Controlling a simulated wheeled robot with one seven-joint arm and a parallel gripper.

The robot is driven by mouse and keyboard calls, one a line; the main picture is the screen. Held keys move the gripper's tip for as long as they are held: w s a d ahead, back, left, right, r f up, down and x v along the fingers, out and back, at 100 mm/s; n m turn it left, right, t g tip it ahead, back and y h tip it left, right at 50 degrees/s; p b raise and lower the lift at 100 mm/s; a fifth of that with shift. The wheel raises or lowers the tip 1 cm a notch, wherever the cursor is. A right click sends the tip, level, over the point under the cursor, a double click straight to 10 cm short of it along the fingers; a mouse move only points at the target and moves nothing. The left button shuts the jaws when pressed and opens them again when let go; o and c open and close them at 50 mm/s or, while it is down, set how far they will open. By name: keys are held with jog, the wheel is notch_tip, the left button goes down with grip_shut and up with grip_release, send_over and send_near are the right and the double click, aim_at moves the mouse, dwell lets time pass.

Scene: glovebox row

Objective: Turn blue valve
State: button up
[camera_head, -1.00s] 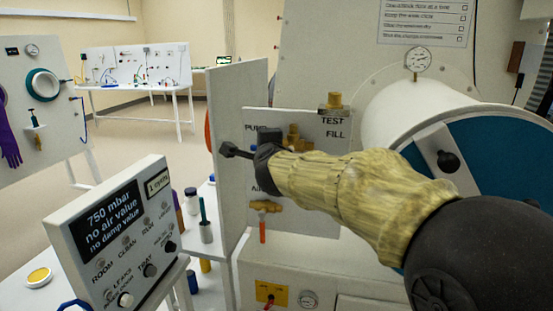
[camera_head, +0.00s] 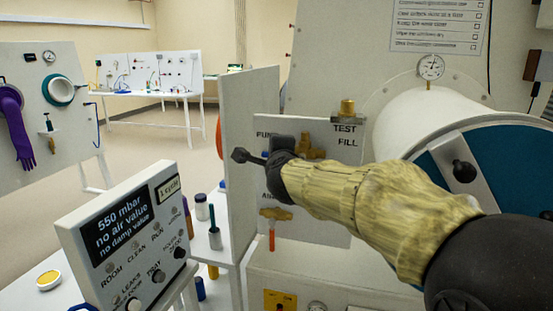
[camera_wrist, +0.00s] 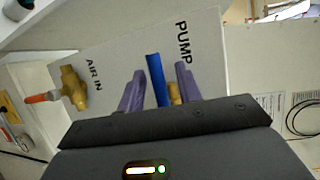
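The blue valve handle (camera_wrist: 156,78) shows in the wrist view beside the PUMP label on a white panel (camera_wrist: 205,60). A bit of brass (camera_wrist: 174,93) shows beside it. My gripper (camera_wrist: 160,84) has its two purple fingers on either side of the handle. Narrow gaps show between fingers and handle, so it looks open around it; contact deeper in is hidden. In the head view my arm covers the blue handle, and brass fittings (camera_head: 313,150) show behind my wrist. The panel (camera_head: 330,215) also carries labels TEST and FILL.
The AIR IN valve (camera_wrist: 73,88), brass with an orange-red handle, sits on the same panel; it also shows in the head view (camera_head: 274,214). A white upright board (camera_head: 240,120) stands left of the panel. A display box (camera_head: 135,235) reads 550 mbar. A large cylinder (camera_head: 405,115) is at right.

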jog(key=p+v, duration=0.2)
jog(key=v, duration=1.5)
jog(key=shift+s+p, duration=0.15)
jog(key=shift+p, duration=0.2)
jog(key=d+f+n+g+p, duration=0.65)
jog(key=f+n, duration=0.25)
jog(key=f, duration=0.2)
jog(key=s+d+f+n+g+h+p, duration=0.2)
jog(key=s+d+f+n+g+p, duration=0.3)
jog(key=s+d+f+n, duration=0.3)
notch_tip(320, 180, down, 2)
jog(key=shift+s+d+f+g+h, duration=0.25)
jog(key=shift+s+d+g+h, duration=0.15)
jog(key=shift+s+d+g, duration=0.65)
